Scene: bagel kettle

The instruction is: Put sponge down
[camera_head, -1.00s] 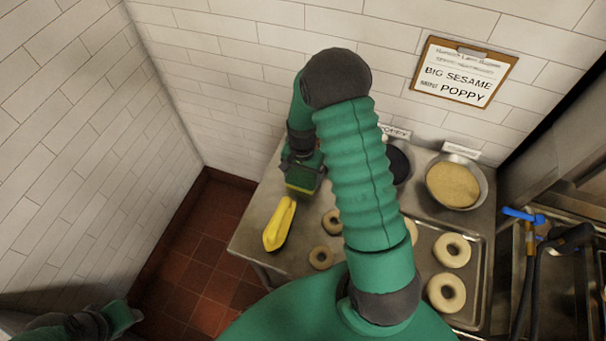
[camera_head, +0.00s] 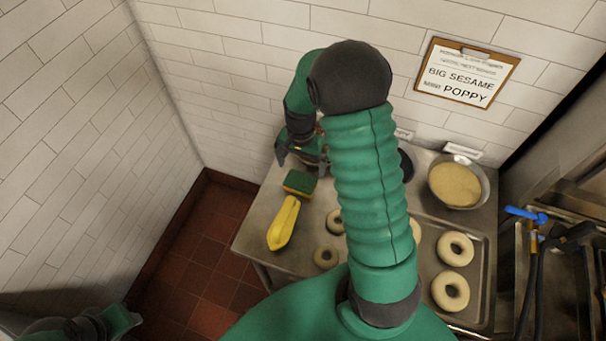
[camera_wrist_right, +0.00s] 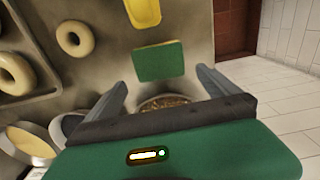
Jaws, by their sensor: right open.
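The green and yellow sponge (camera_head: 299,183) lies on the metal counter (camera_head: 262,245), close to the left end. It also shows in the right wrist view (camera_wrist_right: 158,60), green face toward the camera. My right gripper (camera_head: 302,160) is open and empty, just behind the sponge on the wall side. In the right wrist view its two fingers (camera_wrist_right: 160,87) stand wide apart, with the sponge beyond their tips and not held. My left gripper (camera_head: 92,325) is at the bottom left, away from the counter; its jaws are unclear.
A yellow object (camera_head: 283,223) lies just in front of the sponge. Bagels (camera_head: 325,257) and a tray (camera_head: 482,270) of bagels are to the right. A bowl of sesame (camera_head: 455,185) stands behind the tray. In the wrist view, a speckled bowl (camera_wrist_right: 165,102) sits between the fingers.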

